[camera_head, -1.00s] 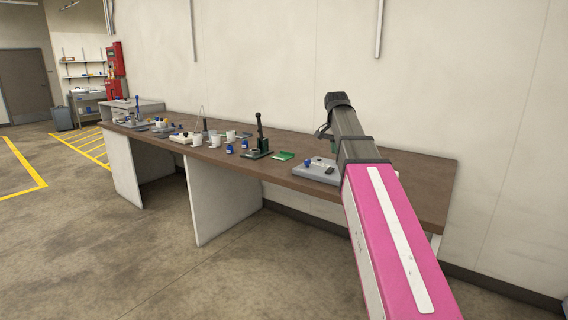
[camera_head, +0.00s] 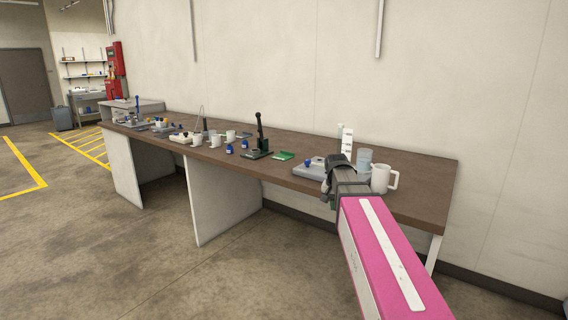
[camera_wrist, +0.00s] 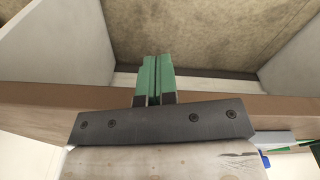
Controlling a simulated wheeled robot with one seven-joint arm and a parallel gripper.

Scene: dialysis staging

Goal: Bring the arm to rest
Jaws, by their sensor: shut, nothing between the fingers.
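My arm reaches from the bottom right of the head view toward the right part of the long brown table (camera_head: 425,205). My gripper (camera_head: 328,197) is at the table's front edge there, mostly hidden behind my own wrist. In the wrist view my gripper (camera_wrist: 154,80) shows its two green fingers side by side, touching, with nothing between them. Beyond the fingers are the table's edge (camera_wrist: 50,105) and the floor (camera_wrist: 215,40).
A grey board with a blue knob (camera_head: 310,171), a white mug (camera_head: 381,179), a bluish cup (camera_head: 363,160) and a white upright piece (camera_head: 346,142) stand near my wrist. A black-handled press (camera_head: 259,140) and several small items stand further left. The floor in front is clear.

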